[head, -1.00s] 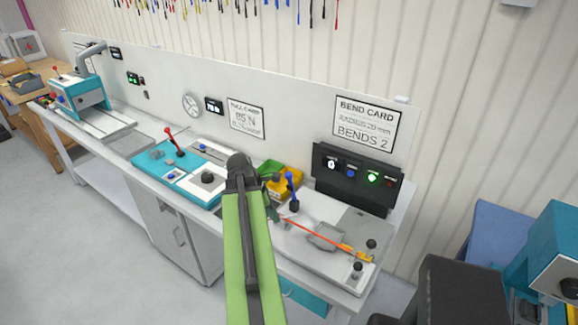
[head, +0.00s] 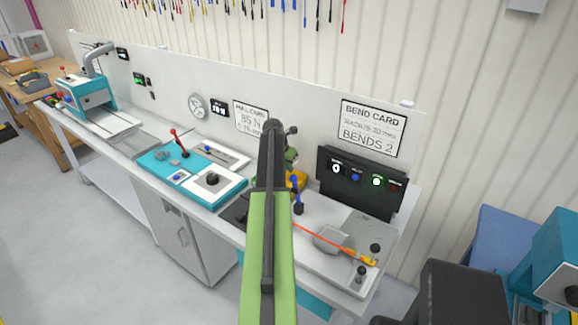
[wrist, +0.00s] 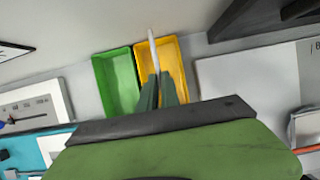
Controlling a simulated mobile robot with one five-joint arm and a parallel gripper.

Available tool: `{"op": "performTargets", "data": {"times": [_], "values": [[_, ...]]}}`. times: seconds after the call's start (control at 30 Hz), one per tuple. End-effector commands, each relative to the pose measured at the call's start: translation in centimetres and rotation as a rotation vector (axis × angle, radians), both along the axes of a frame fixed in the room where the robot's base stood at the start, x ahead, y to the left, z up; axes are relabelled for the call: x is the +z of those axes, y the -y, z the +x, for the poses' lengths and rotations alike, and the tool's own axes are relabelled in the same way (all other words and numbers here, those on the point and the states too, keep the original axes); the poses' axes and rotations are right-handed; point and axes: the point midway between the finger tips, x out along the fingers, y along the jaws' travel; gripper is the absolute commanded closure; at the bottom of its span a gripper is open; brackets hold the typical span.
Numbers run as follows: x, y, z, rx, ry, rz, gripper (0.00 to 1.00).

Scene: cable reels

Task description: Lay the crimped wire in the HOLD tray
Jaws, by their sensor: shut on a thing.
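My gripper (wrist: 158,88) is shut on a thin pale wire (wrist: 153,45), which sticks out past the fingertips. In the wrist view, the wire and fingers overlap the yellow tray (wrist: 178,62), near its left side. A green tray (wrist: 113,78) stands directly to its left. Both trays look empty where visible. No HOLD label can be read on either.
A blue-handled lever (head: 296,196) stands close to the yellow tray. An orange wire (head: 320,238) lies across the bending fixture at right. A black switch panel (head: 361,181) stands behind it. A teal pull-test unit (head: 190,175) is to the left.

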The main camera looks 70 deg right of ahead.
Motion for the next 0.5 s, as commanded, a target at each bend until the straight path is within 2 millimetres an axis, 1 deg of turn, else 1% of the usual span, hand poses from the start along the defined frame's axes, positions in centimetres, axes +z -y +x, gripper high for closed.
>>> {"op": "performTargets", "data": {"times": [0.17, 0.4, 0.5], "values": [[-1.6, 0.0, 0.0, -0.001, -0.001, 0.000, 1.00], [-5.1, 0.0, -0.1, -0.003, -0.001, 0.000, 1.00], [-6.1, 0.0, -0.1, -0.004, -0.001, 0.000, 1.00]]}}
